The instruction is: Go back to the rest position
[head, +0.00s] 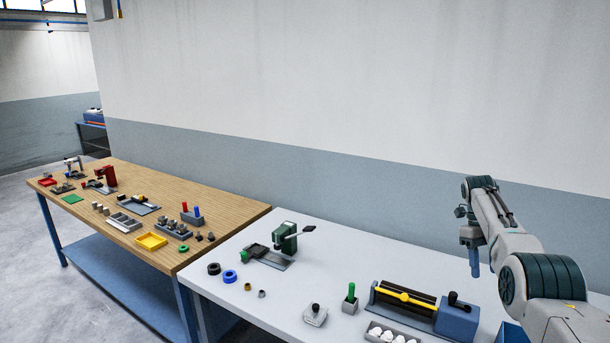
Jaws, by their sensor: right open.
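My right arm comes in from the right edge and is raised over the white table (225,268). My right gripper (473,262) points down above the back right of that table, apart from everything on it. It is small and seen nearly edge-on, with a blue-grey fingertip part showing and no object clearly between the fingers. It is open. My left gripper is not in view.
Below and left of the gripper stands a blue device with a yellow bar (405,297). A tray of white pieces (392,334), a green-handled tool in a block (350,298) and a dark green press (286,238) are on the white table. A wooden table (215,208) with several small parts adjoins it. The wall is behind.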

